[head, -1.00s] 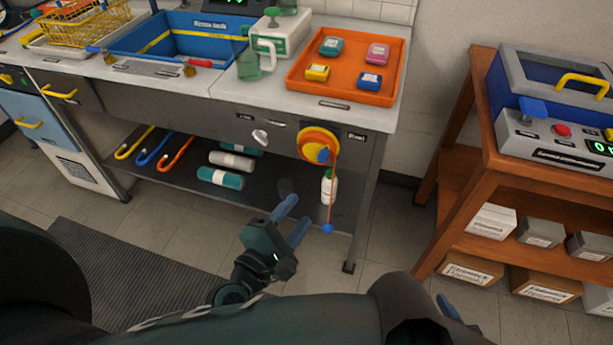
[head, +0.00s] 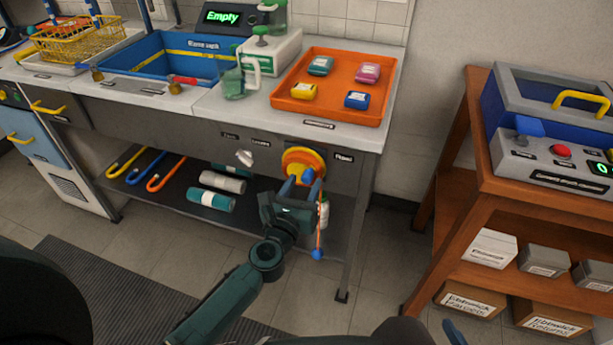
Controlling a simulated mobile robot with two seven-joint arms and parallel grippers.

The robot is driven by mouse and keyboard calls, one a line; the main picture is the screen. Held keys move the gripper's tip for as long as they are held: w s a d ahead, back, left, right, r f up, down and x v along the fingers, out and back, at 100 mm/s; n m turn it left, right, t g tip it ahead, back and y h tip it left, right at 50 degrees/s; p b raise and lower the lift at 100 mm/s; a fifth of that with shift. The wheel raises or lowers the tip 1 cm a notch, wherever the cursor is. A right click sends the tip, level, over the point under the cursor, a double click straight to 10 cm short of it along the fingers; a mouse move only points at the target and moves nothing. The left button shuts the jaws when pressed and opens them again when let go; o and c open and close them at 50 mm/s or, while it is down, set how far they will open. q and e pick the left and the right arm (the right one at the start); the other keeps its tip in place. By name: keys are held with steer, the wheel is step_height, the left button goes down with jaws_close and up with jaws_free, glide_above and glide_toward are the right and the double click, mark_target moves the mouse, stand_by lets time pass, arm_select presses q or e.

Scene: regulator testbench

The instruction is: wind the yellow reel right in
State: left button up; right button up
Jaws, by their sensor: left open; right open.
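The yellow reel (head: 297,156) is mounted on the front panel of the bench, with an orange part and a blue crank knob (head: 307,174) low on its face. An orange cord (head: 320,225) hangs from it to a blue ball (head: 317,254) near the lower shelf's front edge. My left gripper (head: 301,183) is open just below the reel, its blue fingers pointing up at it. The knob shows between the fingertips; I cannot tell whether they touch it. Only a blue fingertip of my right gripper (head: 453,332) shows at the bottom edge.
A white knob (head: 244,157) sits on the panel left of the reel. An orange tray (head: 330,112) with small boxes stands on the bench above. Bottles and hooked canes lie on the lower shelf (head: 175,200). A wooden rack (head: 480,190) stands at the right.

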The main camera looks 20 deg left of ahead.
mark_target(299, 175)
arm_select(q)
steer(key=shift+w, duration=1.45)
jaws_close()
